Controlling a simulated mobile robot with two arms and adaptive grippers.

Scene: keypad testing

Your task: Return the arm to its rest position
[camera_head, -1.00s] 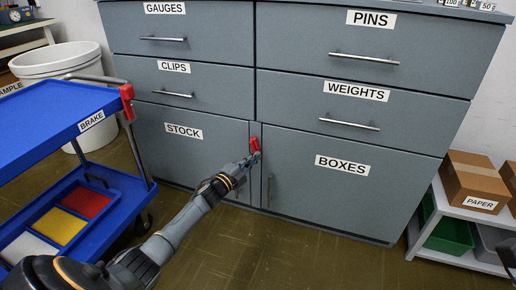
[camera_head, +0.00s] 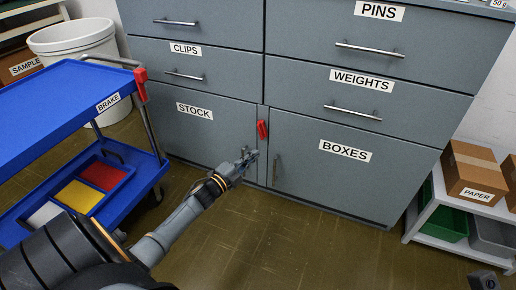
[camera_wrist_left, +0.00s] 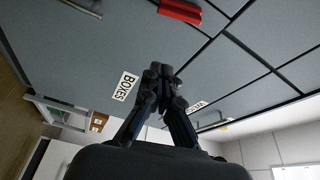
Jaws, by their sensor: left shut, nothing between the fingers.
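My left gripper (camera_head: 248,156) is shut and empty. It is in front of the lower edge of the STOCK door (camera_head: 190,135), a little below and left of the red latch (camera_head: 262,130). It looks apart from the latch, with a gap between. In the left wrist view, the closed fingertips (camera_wrist_left: 163,72) point at the cabinet, and the red latch (camera_wrist_left: 180,11) is at the top. My left arm reaches in from the lower left. A dark piece at the bottom right corner of the head view seems to be my right gripper (camera_head: 485,281); its fingers cannot be made out.
The grey cabinet's BOXES door (camera_head: 340,180) and drawers are shut. A blue cart (camera_head: 60,95) with a BRAKE label and red lever (camera_head: 140,84) stands left, near my arm. A low white shelf (camera_head: 425,208) with a PAPER box (camera_head: 478,172) stands right. Floor between is open.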

